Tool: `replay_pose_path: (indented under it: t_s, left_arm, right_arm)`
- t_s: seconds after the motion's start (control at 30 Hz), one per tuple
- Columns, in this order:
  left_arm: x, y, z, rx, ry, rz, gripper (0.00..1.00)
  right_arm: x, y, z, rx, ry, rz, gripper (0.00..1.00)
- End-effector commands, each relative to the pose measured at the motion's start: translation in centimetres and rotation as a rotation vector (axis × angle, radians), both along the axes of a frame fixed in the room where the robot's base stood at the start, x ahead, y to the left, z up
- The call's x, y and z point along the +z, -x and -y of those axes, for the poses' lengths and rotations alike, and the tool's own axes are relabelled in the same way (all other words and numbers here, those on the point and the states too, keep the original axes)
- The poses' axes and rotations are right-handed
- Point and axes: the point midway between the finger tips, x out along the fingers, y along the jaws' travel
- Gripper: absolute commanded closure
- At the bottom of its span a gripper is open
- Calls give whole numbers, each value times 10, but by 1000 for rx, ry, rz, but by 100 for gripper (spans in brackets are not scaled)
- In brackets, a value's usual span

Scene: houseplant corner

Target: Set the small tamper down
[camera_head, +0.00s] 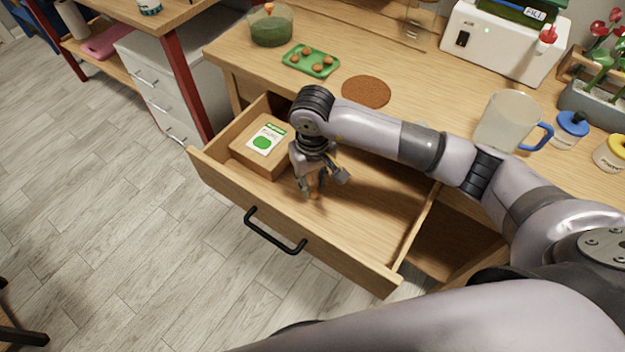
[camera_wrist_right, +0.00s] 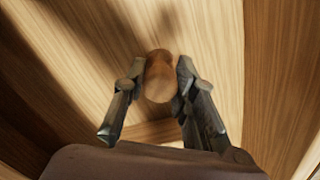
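The small tamper (camera_wrist_right: 159,78) is a short brown wooden cylinder between the fingertips of my right gripper (camera_wrist_right: 160,88) in the right wrist view. The fingers close on it from both sides. In the head view my right gripper (camera_head: 321,182) points down inside the open drawer (camera_head: 365,205), low over its wooden floor. The tamper is mostly hidden by the fingers there. I cannot tell whether its lower end touches the drawer floor. My left gripper is not in view.
A box with a green-marked label (camera_head: 265,145) sits in the drawer's left end. On the bench are a green tray (camera_head: 311,61), a brown round mat (camera_head: 366,92) and a jug (camera_head: 507,122).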

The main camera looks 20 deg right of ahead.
Motion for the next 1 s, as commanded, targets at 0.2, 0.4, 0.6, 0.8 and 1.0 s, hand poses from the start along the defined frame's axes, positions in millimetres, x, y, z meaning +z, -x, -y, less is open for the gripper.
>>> replay_pose_path:
  t_s: [0.2, 0.4, 0.6, 0.8, 1.0]
  left_arm:
    - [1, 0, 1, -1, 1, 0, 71]
    - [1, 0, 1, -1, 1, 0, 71]
    - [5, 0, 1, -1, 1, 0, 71]
    - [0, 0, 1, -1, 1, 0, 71]
    - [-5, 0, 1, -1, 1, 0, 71]
  right_arm:
    - [0, 0, 0, 0, 0, -1, 58]
    - [0, 0, 0, 0, 0, -1, 56]
    - [4, 0, 0, 0, -1, -2, 56]
    - [32, -1, 0, 2, -1, 6, 56]
    - [77, -1, 0, 1, -1, 6, 56]
